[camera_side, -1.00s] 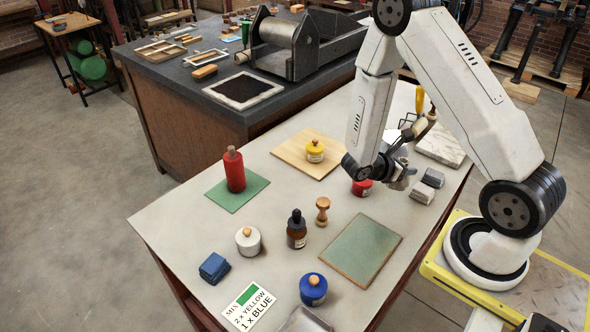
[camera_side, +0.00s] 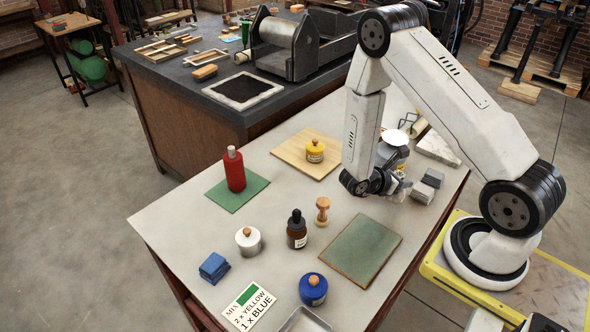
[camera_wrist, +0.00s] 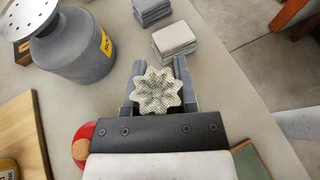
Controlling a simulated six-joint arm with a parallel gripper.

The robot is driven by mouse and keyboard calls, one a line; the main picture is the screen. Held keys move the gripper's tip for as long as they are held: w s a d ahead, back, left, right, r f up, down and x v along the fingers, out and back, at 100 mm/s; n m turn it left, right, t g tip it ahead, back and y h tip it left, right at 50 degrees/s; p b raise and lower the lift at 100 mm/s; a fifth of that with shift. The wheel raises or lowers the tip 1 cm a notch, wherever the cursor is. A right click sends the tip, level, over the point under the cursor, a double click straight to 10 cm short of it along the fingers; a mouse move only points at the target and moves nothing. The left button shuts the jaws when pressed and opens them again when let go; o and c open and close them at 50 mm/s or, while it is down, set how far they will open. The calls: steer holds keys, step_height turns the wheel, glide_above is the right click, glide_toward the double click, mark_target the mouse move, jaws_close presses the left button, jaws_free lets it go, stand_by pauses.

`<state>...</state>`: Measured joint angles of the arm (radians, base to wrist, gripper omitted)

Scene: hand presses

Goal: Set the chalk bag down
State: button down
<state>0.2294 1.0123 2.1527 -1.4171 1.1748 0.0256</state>
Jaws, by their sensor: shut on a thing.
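The chalk bag (camera_wrist: 157,90) is a pale, speckled bundle with a scalloped top, seen from above in the wrist view. My gripper (camera_wrist: 156,88) is shut on it, with one dark finger on each side. In the side view my gripper (camera_side: 398,186) is over the right part of the bench, just left of the grey blocks. The bag is hard to make out there, and I cannot tell whether its underside touches the bench.
Grey blocks (camera_side: 427,187) stand close by, and a grey shaker can (camera_wrist: 75,48) is left of the gripper. A red jar (camera_wrist: 82,143) is partly hidden beneath my gripper's body. A green mat (camera_side: 362,249) lies nearer the front. Bare bench lies around the bag.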

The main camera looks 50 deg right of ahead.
steer(key=shift+f, duration=1.75)
steer(key=shift+f, duration=0.1)
steer(key=shift+c, duration=2)
jaws_free()
steer(key=shift+a+r, duration=0.1)
steer(key=shift+r, duration=0.1)
steer(key=v, duration=1.1)
steer(key=shift+w+a+r, duration=0.1)
steer(key=shift+a+r, duration=0.15)
steer(key=shift+a, duration=0.05)
